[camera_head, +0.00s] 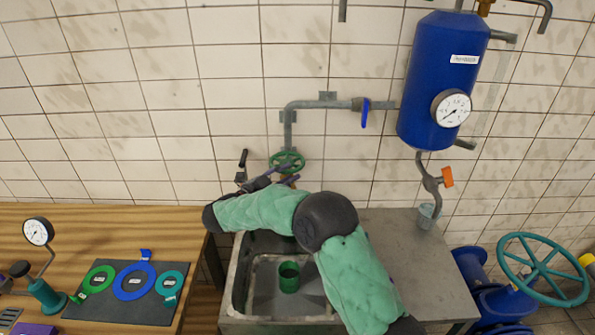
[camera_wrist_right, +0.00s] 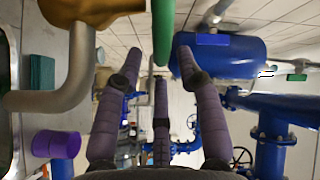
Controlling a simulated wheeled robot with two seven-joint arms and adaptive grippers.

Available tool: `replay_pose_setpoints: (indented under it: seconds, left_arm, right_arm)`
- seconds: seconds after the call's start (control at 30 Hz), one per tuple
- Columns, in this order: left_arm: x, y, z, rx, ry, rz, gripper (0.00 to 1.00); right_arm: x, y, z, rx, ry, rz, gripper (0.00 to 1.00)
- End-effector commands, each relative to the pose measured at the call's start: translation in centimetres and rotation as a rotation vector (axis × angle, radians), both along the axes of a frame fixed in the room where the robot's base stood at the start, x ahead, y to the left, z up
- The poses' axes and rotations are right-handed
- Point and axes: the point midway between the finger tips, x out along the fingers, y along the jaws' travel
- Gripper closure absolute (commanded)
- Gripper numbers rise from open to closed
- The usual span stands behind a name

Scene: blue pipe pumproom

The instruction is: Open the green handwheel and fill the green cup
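The green handwheel (camera_head: 287,160) sits on the grey pipe at the wall above the sink. The green cup (camera_head: 288,277) stands upright in the sink; its inside looks dark. My right gripper (camera_head: 292,178) is at the lower side of the handwheel, with my green-sleeved arm crossing over the sink. In the right wrist view its purple fingers (camera_wrist_right: 158,70) are spread apart. A green strip (camera_wrist_right: 162,20), seemingly the wheel's rim, shows between the outer fingertips; I cannot tell whether they touch it. My left gripper is not in view.
The grey sink (camera_head: 240,285) has a bare counter (camera_head: 420,275) at its right. A blue tank (camera_head: 440,85) with a gauge hangs above. A blue lever (camera_head: 365,112) is on the pipe. A wooden bench (camera_head: 110,225) stands left; a large teal wheel (camera_head: 543,270) stands right.

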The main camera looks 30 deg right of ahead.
Motion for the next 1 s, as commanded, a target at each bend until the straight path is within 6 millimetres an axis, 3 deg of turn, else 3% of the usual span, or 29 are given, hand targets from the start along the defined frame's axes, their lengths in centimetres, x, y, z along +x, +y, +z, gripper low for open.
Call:
replay_pose_setpoints:
  seconds: [0.1,0.3,0.67,0.7,0.83,1.0]
  left_arm:
    - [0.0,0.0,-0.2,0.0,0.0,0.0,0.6]
    - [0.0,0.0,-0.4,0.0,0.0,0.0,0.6]
    - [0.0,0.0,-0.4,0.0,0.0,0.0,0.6]
    - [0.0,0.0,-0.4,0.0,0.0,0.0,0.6]
    - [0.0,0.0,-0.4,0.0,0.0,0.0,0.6]
    - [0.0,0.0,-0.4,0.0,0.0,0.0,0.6]
  right_arm:
    - [0.4,-2.0,0.0,0.0,-0.001,-0.002,0.63]
    - [0.9,-3.9,0.0,0.0,-0.001,0.0,0.63]
    - [1.1,-4.4,0.0,0.0,-0.001,0.001,0.63]
    - [1.1,-4.4,0.0,0.0,-0.001,0.001,0.66]
    - [1.1,-4.4,0.0,0.0,-0.001,0.001,1.0]
    - [1.1,-4.4,0.0,0.001,0.0,0.001,1.0]
